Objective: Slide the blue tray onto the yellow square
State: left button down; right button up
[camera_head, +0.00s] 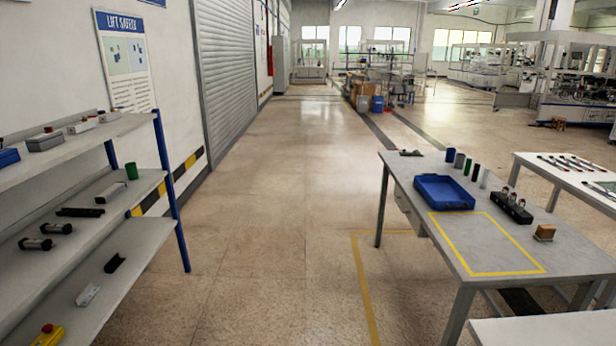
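The blue tray (443,205) is a shallow open box on the grey table (400,173) at the right. It looks empty. The yellow square (487,273) is an outline on the same tabletop, nearer to me than the tray. The tray's near edge lies at or slightly over the far line of the outline; I cannot tell exactly how much they overlap. Most of the outline's inside is bare. Neither of my grippers is in view.
Several cylinders (467,167) stand behind the tray. A black rack with bottles (511,207) and a brown block (544,232) stand right of the outline. A shelf unit (80,230) is at the left. Open floor (280,220) lies between shelf and table.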

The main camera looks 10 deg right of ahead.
aim_at(441, 192)
jog(key=i+l+z, duration=0.15)
jog(key=i, duration=0.5)
jog(key=i+z, duration=0.2)
jog(key=i, duration=0.5)
jog(key=i+j+z, duration=0.15)
jog(key=i, duration=0.5)
jog(key=i+j+z, duration=0.15)
jog(key=i, duration=0.55)
jog(key=i+z, duration=0.25)
jog(key=z, duration=0.15)
jog(key=i+j+z, duration=0.1)
jog(key=z, duration=0.35)
jog(key=i+j+z, duration=0.25)
jog(key=z, duration=0.15)
jog(key=i+j+z, duration=0.15)
jog(key=z, duration=0.25)
jog(key=i+j+z, duration=0.35)
jog(key=l, duration=0.1)
